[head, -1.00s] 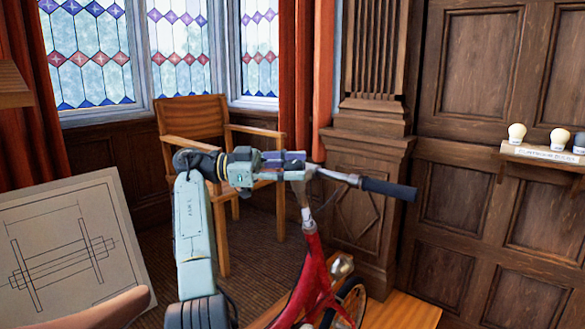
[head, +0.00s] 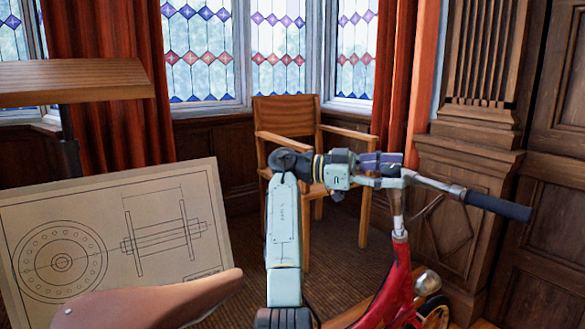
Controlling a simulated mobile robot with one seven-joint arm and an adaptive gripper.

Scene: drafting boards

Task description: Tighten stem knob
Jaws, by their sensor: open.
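A red bicycle (head: 398,275) stands at the lower right in the head view, with a bare metal stem (head: 398,215) rising to its handlebar (head: 438,184). The handlebar ends in a dark grip (head: 499,207) on the right. My gripper (head: 385,170) is at the top of the stem, beside the handlebar, pointing right. Its fingers overlap the bar in the picture, and I cannot tell if they touch it. It is open. I cannot make out a separate stem knob; it may be hidden behind my gripper.
The brown saddle (head: 155,300) is at the lower left. A drawing board (head: 110,235) with wheel and hub drawings leans behind it. A wooden chair (head: 287,117) stands behind my arm, near the windows. A panelled pillar (head: 465,165) is at the right.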

